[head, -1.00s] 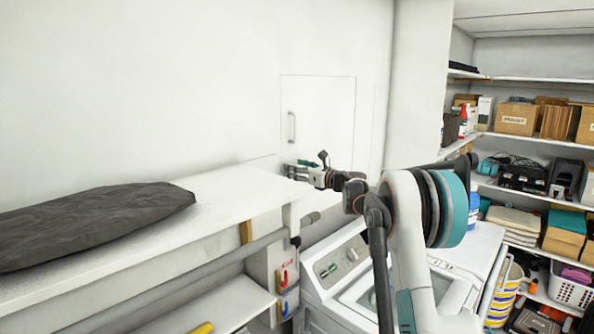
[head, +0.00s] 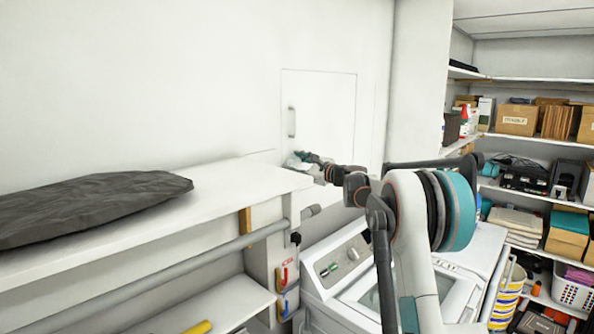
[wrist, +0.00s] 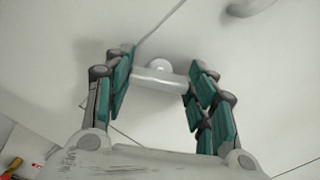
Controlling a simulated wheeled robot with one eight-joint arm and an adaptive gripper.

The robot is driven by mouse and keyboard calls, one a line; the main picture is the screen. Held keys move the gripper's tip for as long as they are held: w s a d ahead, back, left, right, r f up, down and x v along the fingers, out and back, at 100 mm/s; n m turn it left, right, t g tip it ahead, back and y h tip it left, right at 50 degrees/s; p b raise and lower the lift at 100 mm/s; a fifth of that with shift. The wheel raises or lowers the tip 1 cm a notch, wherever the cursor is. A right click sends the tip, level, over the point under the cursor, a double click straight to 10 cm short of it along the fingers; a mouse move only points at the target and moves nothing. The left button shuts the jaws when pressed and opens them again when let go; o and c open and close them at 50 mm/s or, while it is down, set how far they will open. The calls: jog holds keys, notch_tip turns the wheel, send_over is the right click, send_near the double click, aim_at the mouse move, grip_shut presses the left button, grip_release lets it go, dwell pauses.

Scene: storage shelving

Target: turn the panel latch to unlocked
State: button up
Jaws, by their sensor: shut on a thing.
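The white wall panel (head: 325,112) is closed flush in the wall, with a thin seam around it and a grey bar handle (head: 291,122) near its left edge. My gripper (head: 300,160) is at the panel's lower left corner in the head view and hides the latch there. In the wrist view, the latch (wrist: 160,78) is a pale bar with a round hub, lying between the fingertips of my gripper (wrist: 161,80). The green finger pads are at the two ends of the bar, and my gripper is shut on it. The panel handle (wrist: 252,8) shows at the top right.
A washing machine (head: 340,262) stands below the panel. Loaded storage shelves (head: 530,138) are at the right.

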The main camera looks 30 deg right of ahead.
jog(key=n+b, duration=0.2)
jog(key=n, duration=0.3)
jog(key=shift+a+f+n, duration=0.1)
jog(key=shift+f+n, duration=0.05)
jog(key=shift+n, duration=0.15)
jog(key=n+b, duration=0.1)
jog(key=n, duration=0.4)
jog(key=shift+f, duration=0.1)
jog(key=shift+s+n, duration=0.1)
jog(key=shift+n, duration=0.3)
jog(key=o, duration=1.1)
jog(key=shift+s, duration=0.1)
jog(key=v, duration=1.1)
jog(key=shift+s, duration=0.35)
